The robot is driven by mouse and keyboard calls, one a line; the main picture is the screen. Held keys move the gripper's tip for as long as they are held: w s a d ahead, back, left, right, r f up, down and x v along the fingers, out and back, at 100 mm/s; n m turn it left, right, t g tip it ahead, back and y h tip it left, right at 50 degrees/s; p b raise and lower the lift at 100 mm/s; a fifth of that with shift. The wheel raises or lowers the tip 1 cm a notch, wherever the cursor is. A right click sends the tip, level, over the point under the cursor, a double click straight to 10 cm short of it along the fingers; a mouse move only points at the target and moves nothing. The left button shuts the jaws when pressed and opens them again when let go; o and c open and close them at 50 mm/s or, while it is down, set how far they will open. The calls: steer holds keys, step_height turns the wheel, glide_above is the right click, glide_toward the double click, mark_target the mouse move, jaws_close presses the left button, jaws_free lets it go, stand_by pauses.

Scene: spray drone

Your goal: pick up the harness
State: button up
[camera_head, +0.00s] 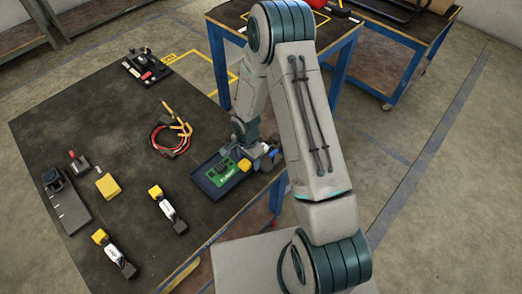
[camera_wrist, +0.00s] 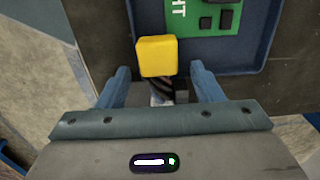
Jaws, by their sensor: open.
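The harness (camera_head: 172,135) is a loose loop of red and black cable with yellow ends. It lies on the dark table top (camera_head: 95,115), left of and beyond my gripper in the head view. It is not seen in the wrist view. My gripper (camera_wrist: 160,72) is open, with its two blue fingers apart. It also shows in the head view (camera_head: 256,158), low over the right edge of a blue tray. A yellow-capped part (camera_wrist: 157,56) with a black and white body lies between and just ahead of the fingers; contact cannot be told.
The blue tray (camera_head: 207,188) holds a green board (camera_head: 222,172). Two similar yellow-capped parts (camera_head: 167,208) (camera_head: 113,252), a yellow block (camera_head: 108,186) and a dark grey fixture (camera_head: 68,206) lie at left and front. Another black device (camera_head: 146,67) is at the back.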

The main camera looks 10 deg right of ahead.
steer(key=c, duration=1.1)
steer(key=shift+c, duration=0.2)
steer(key=shift+r, duration=0.15)
step_height(320, 180, up, 10)
steer(key=w+d+r+n, duration=0.1)
steer(key=d+n, duration=0.6)
steer(key=n, duration=0.4)
steer(key=shift+b, duration=0.35)
